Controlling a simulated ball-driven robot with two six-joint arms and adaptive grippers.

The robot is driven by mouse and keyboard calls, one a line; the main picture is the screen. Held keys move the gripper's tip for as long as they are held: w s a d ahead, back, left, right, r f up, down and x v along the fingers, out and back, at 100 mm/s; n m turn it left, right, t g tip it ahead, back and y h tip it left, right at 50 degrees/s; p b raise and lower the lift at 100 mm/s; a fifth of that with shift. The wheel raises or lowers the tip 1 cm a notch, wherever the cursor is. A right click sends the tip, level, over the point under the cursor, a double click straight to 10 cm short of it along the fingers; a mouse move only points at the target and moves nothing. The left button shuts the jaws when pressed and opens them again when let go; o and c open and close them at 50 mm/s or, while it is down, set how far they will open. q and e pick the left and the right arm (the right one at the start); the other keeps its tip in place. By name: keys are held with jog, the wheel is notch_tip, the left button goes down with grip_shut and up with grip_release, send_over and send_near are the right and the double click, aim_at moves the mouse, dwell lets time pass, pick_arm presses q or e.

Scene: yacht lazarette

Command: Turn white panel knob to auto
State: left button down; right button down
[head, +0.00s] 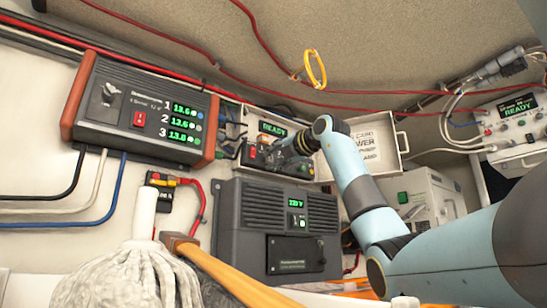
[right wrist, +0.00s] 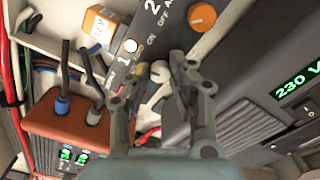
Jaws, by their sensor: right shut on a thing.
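The white knob (right wrist: 159,73) shows in the right wrist view on a dark panel (right wrist: 138,33) marked with 1, 2, ON, OFF and a partly hidden word starting with A. My right gripper (right wrist: 165,82) is shut on the white knob, with a fingertip on each side of it. Which mark the knob points at cannot be told. In the head view my right gripper (head: 284,150) reaches the dark panel (head: 296,167) below a green READY display (head: 272,129) and hides the white knob. My left gripper is not in view.
An orange knob (right wrist: 202,17) sits beside the white one on the panel. A dark unit (head: 275,225) with a green display stands below. A box with several readouts (head: 140,112) hangs at left. A mop (head: 130,270) and wooden handle (head: 215,268) stand in the foreground.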

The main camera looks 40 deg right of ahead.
jog(key=shift+m, duration=0.4)
jog(key=c, duration=1.2)
grip_release()
jog(key=shift+s, duration=0.1)
jog(key=shift+s+a, duration=0.2)
jog(key=shift+s, duration=1.75)
jog(key=shift+s+a, duration=0.25)
jog(key=shift+s, duration=1.75)
jog(key=shift+s+a, duration=0.2)
jog(key=shift+s, duration=1.75)
